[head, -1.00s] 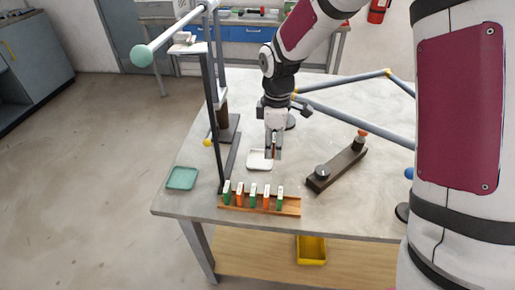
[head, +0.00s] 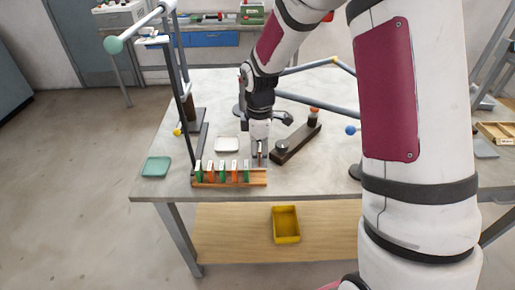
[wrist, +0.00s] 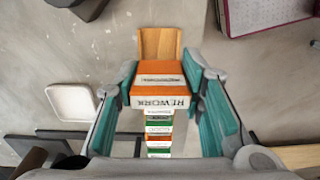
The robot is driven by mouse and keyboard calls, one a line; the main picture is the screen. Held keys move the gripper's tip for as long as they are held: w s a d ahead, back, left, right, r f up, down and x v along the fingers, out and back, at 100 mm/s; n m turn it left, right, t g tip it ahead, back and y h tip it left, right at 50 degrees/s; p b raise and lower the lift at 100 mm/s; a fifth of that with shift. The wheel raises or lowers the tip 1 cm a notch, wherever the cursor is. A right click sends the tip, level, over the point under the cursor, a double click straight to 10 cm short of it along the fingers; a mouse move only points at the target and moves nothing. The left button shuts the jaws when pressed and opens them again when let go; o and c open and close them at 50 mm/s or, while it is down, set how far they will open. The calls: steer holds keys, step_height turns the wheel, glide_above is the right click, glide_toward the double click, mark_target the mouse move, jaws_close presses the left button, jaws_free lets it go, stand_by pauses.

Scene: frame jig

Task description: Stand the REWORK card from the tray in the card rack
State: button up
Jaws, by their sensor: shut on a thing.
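My gripper (wrist: 165,100) is shut on the REWORK card (wrist: 160,85), an orange block with a white label strip, held between the teal finger pads. In the head view my gripper (head: 259,162) hangs just behind the right end of the card rack (head: 258,179). The rack is a wooden strip holding several green and orange cards (head: 222,172) upright towards its left; its right end is bare. In the wrist view the bare wooden end (wrist: 160,44) shows beyond the held card. The card hides part of the rack. The white tray (head: 227,144) is empty.
A green tray (head: 156,167) lies at the table's left edge. A dark bar with knobs (head: 297,143) lies right of my gripper. A dark upright frame (head: 185,110) stands behind the rack's left end. A yellow bin (head: 286,225) sits on the lower shelf.

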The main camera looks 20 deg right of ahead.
steer(key=shift+f+b, duration=1.65)
steer(key=shift+f, duration=1.7)
steer(key=o, duration=1.1)
steer(key=shift+c, duration=0.2)
